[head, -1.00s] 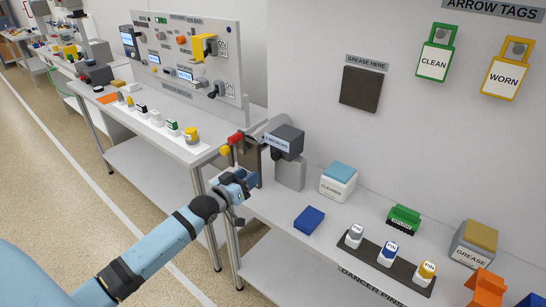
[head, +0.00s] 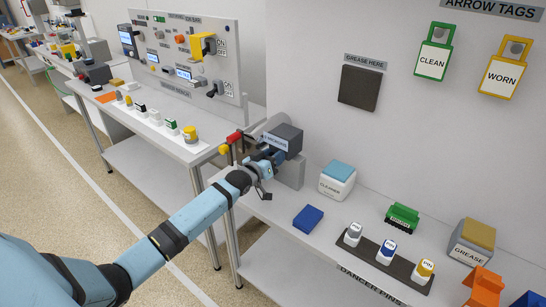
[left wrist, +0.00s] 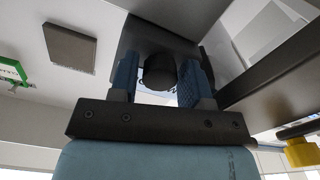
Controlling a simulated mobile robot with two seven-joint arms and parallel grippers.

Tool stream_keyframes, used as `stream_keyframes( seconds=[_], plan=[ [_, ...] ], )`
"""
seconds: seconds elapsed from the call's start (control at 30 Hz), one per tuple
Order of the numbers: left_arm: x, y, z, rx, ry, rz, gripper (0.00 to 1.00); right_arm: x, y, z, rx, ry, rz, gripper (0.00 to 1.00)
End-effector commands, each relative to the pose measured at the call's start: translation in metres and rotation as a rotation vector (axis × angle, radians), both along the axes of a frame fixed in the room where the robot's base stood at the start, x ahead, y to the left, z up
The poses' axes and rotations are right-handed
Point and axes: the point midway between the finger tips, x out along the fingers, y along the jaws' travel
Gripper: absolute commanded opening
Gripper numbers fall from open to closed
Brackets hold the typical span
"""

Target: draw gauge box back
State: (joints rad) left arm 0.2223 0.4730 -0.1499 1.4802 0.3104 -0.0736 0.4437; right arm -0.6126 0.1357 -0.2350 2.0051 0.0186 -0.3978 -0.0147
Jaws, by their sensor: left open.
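The gauge box (head: 285,138) is a dark grey box with a pale label on its front, on a lighter grey stand (head: 291,173) at the table's left end. My left gripper (head: 274,156) is at the front of the box, just below the label. In the left wrist view, the dark box (left wrist: 150,38) has a round black knob (left wrist: 159,73). The open blue fingers of my left gripper (left wrist: 160,64) stand on either side of the knob. I cannot tell whether they touch it. My right gripper is not in view.
A post with a red part (head: 235,137) and yellow knob (head: 223,149) stands close left of the box. A cleaner tub (head: 336,187), a blue block (head: 308,218) and a dark tray with labelled pins (head: 372,259) are to the right.

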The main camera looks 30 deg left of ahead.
Motion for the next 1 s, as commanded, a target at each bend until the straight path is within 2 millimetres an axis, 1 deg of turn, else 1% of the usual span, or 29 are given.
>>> stream_keyframes(
  seconds=[0.07,0.1,0.27,0.3,0.4,0.47,0.6,0.73,0.83,1.0],
  plan=[
    [0.0,0.0,0.0,0.0,0.0,0.0,0.43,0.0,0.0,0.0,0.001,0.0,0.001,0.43],
    [0.0,0.0,0.0,0.0,0.0,0.0,0.41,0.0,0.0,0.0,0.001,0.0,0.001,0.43],
    [0.0,0.0,0.0,0.0,0.0,0.0,0.04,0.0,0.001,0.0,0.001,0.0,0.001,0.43],
    [0.0,0.0,0.0,0.0,0.0,0.0,0.0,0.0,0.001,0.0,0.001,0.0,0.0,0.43],
    [-0.001,-0.002,0.0,-0.001,0.0,0.0,0.0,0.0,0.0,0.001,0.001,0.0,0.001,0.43],
    [-0.001,-0.007,0.001,-0.003,0.001,-0.001,0.0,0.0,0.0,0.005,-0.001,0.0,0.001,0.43],
    [-0.003,-0.03,0.003,-0.006,0.002,-0.001,0.0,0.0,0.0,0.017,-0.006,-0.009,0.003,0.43],
    [-0.004,-0.048,0.002,-0.004,0.001,0.0,0.0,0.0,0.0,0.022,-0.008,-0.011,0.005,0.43],
    [-0.005,-0.054,0.001,-0.002,0.001,0.0,0.0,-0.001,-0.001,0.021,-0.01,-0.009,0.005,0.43],
    [-0.005,-0.056,-0.001,-0.001,0.001,-0.002,0.0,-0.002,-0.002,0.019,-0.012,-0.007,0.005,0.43]
  ],
)
